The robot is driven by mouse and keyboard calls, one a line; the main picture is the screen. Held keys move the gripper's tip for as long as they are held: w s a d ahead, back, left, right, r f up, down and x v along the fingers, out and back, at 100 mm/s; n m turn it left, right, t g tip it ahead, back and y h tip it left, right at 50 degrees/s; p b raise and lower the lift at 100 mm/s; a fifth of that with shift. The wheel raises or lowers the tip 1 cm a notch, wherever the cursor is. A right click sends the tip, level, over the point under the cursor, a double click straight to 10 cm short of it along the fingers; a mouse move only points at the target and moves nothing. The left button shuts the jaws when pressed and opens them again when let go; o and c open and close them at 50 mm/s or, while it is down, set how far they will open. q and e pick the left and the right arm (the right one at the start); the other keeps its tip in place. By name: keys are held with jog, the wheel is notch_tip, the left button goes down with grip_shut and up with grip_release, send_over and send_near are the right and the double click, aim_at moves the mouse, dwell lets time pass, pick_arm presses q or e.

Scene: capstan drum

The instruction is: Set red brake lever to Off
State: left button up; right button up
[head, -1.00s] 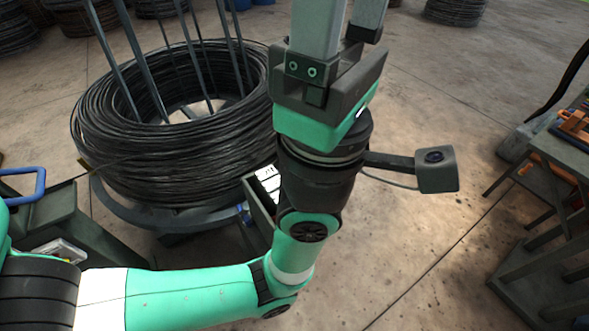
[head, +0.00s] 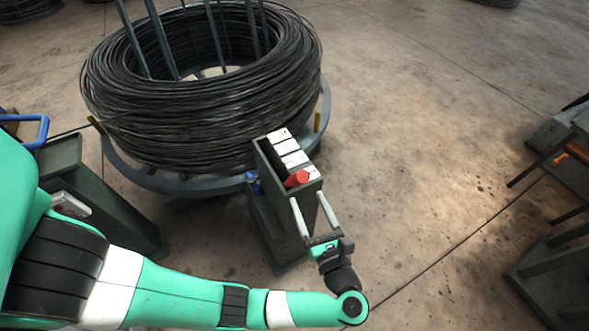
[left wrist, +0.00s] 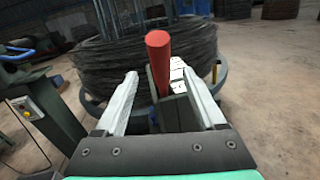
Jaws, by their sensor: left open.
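The red brake lever (head: 297,179) sticks up from the near end of a dark box-like stand (head: 271,222) with white label plates (head: 290,157) on top. In the left wrist view the lever's red handle (left wrist: 158,62) stands nearly upright, between and beyond the fingers. My left gripper (head: 308,203) is open and empty, just on the near side of the lever, with its fingers pointing toward it. It also shows in the left wrist view (left wrist: 163,100), with a finger on each side of the handle. I cannot read the plates. My right gripper is not in view.
A large coil of black wire (head: 200,110) sits on a round grey turntable (head: 150,181) behind the stand. A dark cabinet with a blue handle (head: 30,131) is at left. A workbench (head: 560,215) is at right. The floor between is clear.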

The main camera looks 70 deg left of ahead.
pick_arm(q)
jog(key=a, duration=1.1)
jog(key=shift+w+a+b, duration=0.2)
jog(key=shift+a+b, duration=0.05)
jog(key=shift+b, duration=0.1)
jog(key=shift+r, duration=0.1)
grip_shut()
dwell(0.6)
